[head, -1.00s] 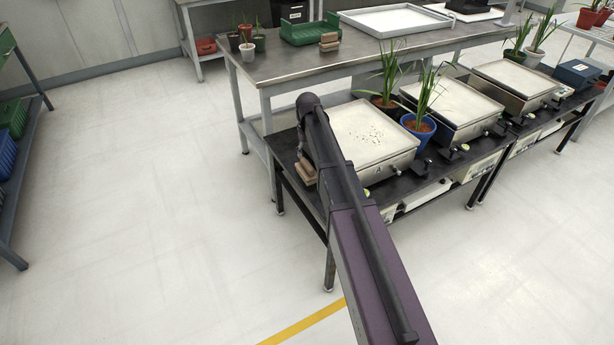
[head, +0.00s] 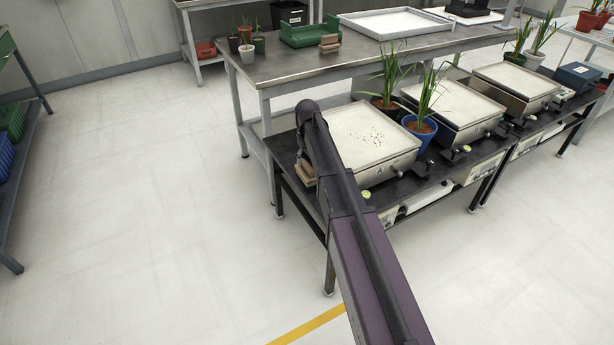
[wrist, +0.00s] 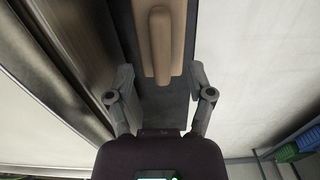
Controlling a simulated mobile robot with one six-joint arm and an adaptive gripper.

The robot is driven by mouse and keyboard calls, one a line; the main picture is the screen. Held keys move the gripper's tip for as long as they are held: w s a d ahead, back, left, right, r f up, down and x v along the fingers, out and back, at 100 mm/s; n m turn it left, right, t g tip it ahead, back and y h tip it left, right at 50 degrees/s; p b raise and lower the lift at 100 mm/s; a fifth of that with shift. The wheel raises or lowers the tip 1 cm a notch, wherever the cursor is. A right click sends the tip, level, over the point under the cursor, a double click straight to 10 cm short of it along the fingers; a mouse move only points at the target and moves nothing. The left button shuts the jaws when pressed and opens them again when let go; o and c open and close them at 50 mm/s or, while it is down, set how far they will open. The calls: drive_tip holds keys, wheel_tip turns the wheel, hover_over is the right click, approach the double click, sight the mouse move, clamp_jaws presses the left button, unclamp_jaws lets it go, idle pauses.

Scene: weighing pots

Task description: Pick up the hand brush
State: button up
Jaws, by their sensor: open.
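The hand brush (wrist: 170,30), a pale wooden block with a raised rounded grip, lies on the dark table strip at the top of the wrist view. My gripper (wrist: 160,76) is open, with one finger on each side of the brush's near end and a gap to both. I cannot tell whether the fingers are above it or level with it. In the head view part of the brush (head: 307,170) shows at the left end of the black table, beside scale A (head: 372,150). My arm hides the rest of it and my gripper there.
Scale A has dark crumbs on its pale plate. Potted plants (head: 420,127) and more scales stand to its right. A similar wooden brush (head: 329,44) and a green tray (head: 305,34) are on the metal bench behind. The floor at left is clear.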

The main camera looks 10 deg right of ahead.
sight(307, 165)
drive_tip(key=shift+a+f+b, duration=0.1)
drive_tip(key=shift+f+b, duration=1.3)
drive_tip(key=shift+f, duration=0.35)
clamp_jaws()
